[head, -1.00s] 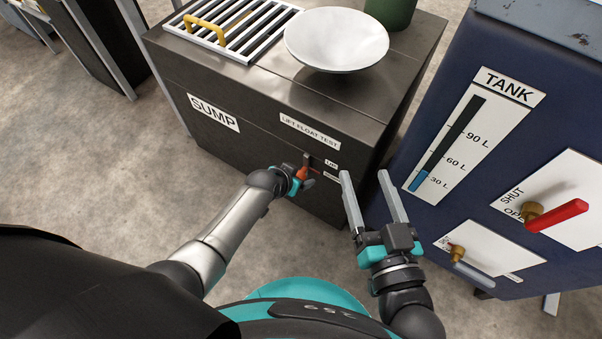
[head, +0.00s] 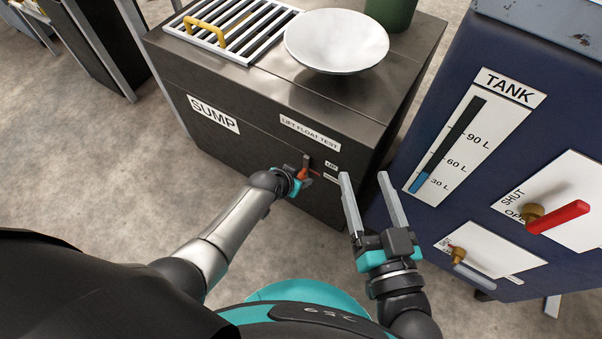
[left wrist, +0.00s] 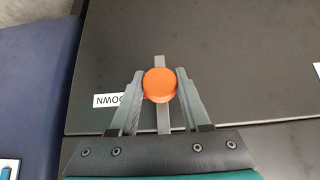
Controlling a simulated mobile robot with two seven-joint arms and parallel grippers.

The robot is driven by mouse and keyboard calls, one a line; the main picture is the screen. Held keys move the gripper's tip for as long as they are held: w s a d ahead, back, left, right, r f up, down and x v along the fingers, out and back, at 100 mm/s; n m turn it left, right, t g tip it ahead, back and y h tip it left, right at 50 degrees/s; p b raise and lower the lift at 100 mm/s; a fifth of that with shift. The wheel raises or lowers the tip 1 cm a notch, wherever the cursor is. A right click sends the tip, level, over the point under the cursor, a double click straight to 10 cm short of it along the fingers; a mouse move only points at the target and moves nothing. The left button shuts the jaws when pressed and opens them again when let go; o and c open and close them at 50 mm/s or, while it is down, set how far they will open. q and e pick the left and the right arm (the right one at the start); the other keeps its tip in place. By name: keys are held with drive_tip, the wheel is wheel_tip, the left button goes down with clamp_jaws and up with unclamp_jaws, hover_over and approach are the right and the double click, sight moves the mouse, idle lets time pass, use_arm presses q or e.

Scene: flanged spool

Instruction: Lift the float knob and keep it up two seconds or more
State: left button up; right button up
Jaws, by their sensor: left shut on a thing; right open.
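The float knob (left wrist: 159,85) is a round orange knob on the dark front of the sump cabinet, over a narrow grey vertical strip. In the head view the knob (head: 303,174) is small, below the "LIFT FLOAT TEST" label (head: 310,132). My left gripper (left wrist: 160,88) is shut on the knob, one finger on each side. In the head view my left gripper (head: 300,180) mostly hides the strip. A "DOWN" label (left wrist: 110,100) is beside the knob, partly covered by a finger. My right gripper (head: 366,190) is open and empty, in front of the cabinet's right edge.
The sump cabinet (head: 240,145) carries a grate (head: 240,22) with a yellow handle, a white dish (head: 336,40) and a green container (head: 390,12). The blue tank (head: 425,110) with a red lever (head: 557,216) stands close right of my right gripper.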

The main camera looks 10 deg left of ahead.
use_arm(q)
clamp_jaws()
drive_tip(key=shift+r, duration=0.1)
drive_tip(key=shift+r+p, duration=2.7)
drive_tip(key=shift+p, duration=0.25)
